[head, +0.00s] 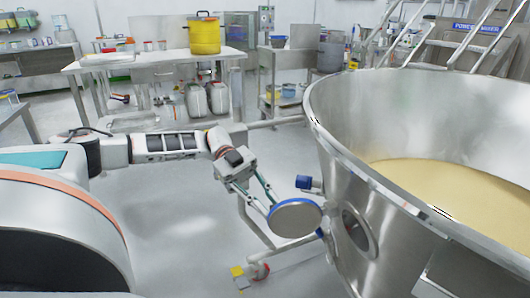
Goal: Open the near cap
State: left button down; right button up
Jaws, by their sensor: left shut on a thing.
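The near cap (295,217) is a round grey disc with a blue rim, beside the large steel vessel (345,160). It stands out from the vessel's side, left of a round port (358,230) with a metal ring. My left gripper (268,200) reaches in from the left and is shut on the cap's left edge. The fingertips are partly hidden by the disc. A blue fitting (308,183) sticks out from the vessel just above the cap. My right gripper is not in view.
The vessel holds pale yellow powder (450,185) and fills the right side. A steel table (150,68) with a yellow pot (204,36) stands behind. The floor left of the cap is clear.

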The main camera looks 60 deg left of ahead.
pick_arm(q)
jog(key=shift+w+d+r, duration=0.2)
jog(key=shift+w+r, duration=0.1)
jog(key=shift+r, duration=0.2)
jog(key=c, duration=2.3)
grip_release()
jog(key=shift+c, duration=0.2)
jog(key=o, duration=0.3)
jog(key=shift+w+d+f, duration=0.1)
jog(key=shift+w+d, duration=0.15)
jog(key=shift+w, duration=0.05)
jog(key=shift+a, duration=0.1)
jog(key=a+r, duration=0.1)
jog(key=a, duration=1)
jog(key=shift+s+a+r, duration=0.25)
jog(key=shift+a+r, duration=0.1)
jog(key=shift+r, duration=0.05)
